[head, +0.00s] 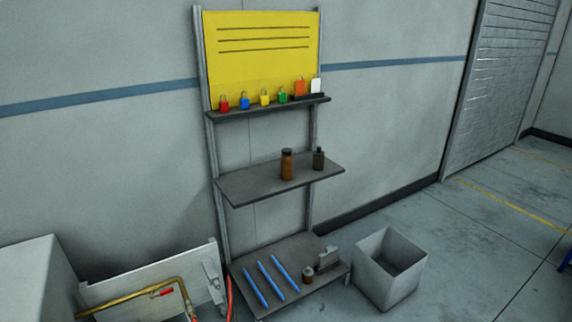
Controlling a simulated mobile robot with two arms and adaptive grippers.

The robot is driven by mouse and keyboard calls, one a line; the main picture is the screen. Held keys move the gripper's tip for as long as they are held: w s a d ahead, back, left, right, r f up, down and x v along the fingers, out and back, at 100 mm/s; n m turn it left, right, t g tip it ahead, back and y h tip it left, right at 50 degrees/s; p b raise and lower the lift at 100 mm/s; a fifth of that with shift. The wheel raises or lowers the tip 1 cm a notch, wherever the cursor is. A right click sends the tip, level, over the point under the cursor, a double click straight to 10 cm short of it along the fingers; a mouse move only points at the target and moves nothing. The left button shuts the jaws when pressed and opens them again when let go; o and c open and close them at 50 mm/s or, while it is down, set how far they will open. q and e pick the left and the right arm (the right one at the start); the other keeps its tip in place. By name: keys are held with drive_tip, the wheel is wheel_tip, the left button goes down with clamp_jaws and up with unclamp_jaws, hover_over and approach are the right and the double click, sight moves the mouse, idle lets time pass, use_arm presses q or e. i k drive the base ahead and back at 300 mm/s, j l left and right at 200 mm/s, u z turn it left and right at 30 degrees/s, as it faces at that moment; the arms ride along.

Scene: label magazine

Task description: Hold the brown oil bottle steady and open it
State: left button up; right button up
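Two bottles stand upright on the middle shelf (245,185) of a rack against the wall. One is an orange-brown bottle (287,168) with a dark cap. Just right of it is a smaller, dark brown bottle (318,161) with a narrow dark top. Both tops appear to be on. I cannot tell for certain which one is the oil bottle. Neither of my grippers shows in the head view, and nothing touches the bottles.
The top shelf (270,106) holds several coloured padlocks below a yellow board (262,60). The bottom shelf (250,308) holds blue sticks (271,281), a small brown jar (308,275) and a grey block (327,257). A grey open bin (376,284) stands right; brass piping (135,297) is left.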

sight(287, 161)
drive_tip(key=i+l+u, duration=0.4)
drive_tip(key=i+l, duration=0.2)
drive_tip(key=i, duration=0.25)
drive_tip(key=i+l+u, duration=0.35)
drive_tip(key=i+l, duration=0.45)
